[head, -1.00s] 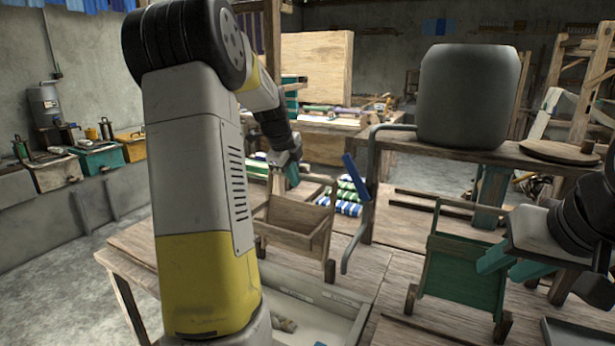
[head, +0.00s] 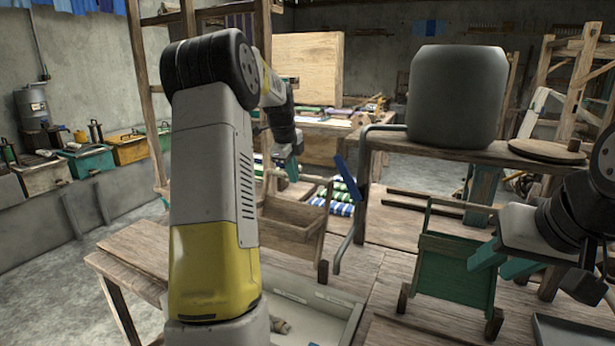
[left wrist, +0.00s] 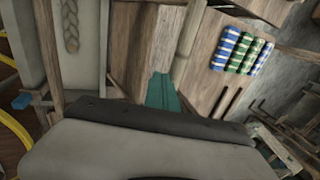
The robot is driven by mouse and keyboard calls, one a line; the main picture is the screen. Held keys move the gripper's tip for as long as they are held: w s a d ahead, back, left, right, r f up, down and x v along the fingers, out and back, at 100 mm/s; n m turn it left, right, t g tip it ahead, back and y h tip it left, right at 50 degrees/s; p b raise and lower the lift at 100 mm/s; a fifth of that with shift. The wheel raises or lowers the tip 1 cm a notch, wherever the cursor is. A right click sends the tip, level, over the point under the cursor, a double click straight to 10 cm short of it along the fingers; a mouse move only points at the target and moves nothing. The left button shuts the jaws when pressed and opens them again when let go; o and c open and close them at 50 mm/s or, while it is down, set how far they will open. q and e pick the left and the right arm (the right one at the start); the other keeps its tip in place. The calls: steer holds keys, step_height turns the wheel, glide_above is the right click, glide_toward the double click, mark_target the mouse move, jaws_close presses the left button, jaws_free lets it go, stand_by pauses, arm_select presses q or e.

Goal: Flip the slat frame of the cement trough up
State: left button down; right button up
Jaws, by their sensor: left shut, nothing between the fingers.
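A long grey cement trough (head: 88,208) runs along the left wall. Several coloured boxes stand along its top. I cannot make out a slat frame on it. My left arm stands large in front of the scene and hides part of the middle. My left gripper (head: 291,168) is shut and empty, above a small wooden cart and far from the trough. Its teal fingers also show, together, in the left wrist view (left wrist: 162,91), over wooden surfaces. My right gripper (head: 503,260) is open and empty at the right, in front of a green cart.
A wooden bench (head: 135,262) with a grey tray (head: 345,305) lies in front. The wooden cart (head: 293,232) and green cart (head: 455,270) stand on wood. A dark rounded container (head: 457,98) stands on a shelf. Bare floor (head: 50,265) is at the left.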

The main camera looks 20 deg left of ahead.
arm_select(q)
steer(key=w+d+f+g, duration=0.1)
steer(key=w+f, duration=0.4)
steer(key=w, duration=0.4)
steer(key=shift+w+d, duration=0.2)
steer(key=shift+w, duration=0.15)
steer(key=shift+f, duration=0.1)
steer(key=shift+d, duration=0.1)
